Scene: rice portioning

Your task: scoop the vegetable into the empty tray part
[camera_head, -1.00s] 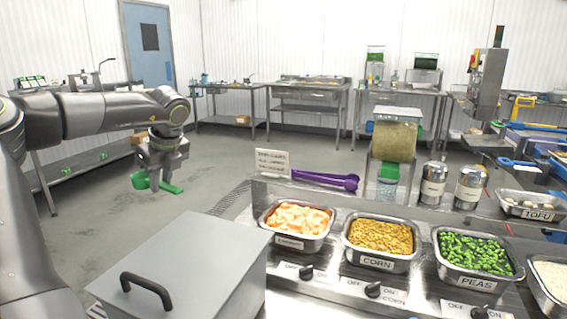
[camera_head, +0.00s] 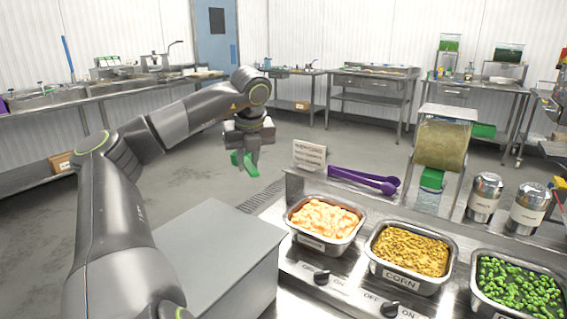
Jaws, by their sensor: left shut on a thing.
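My left gripper (camera_head: 245,166) hangs above the floor, left of the food pans and apart from them. It is shut on a green utensil (camera_head: 240,158), which looks like a scoop; its far end is not clear. A pan of orange pieces (camera_head: 322,222), a pan of yellow corn (camera_head: 410,250) and a pan of green peas (camera_head: 515,287) sit in a row in the steel counter at right. An empty tray part does not show. My right gripper is not in view.
A grey box-like cover (camera_head: 205,238) stands left of the pans. Open floor lies beyond, with steel tables along the walls.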

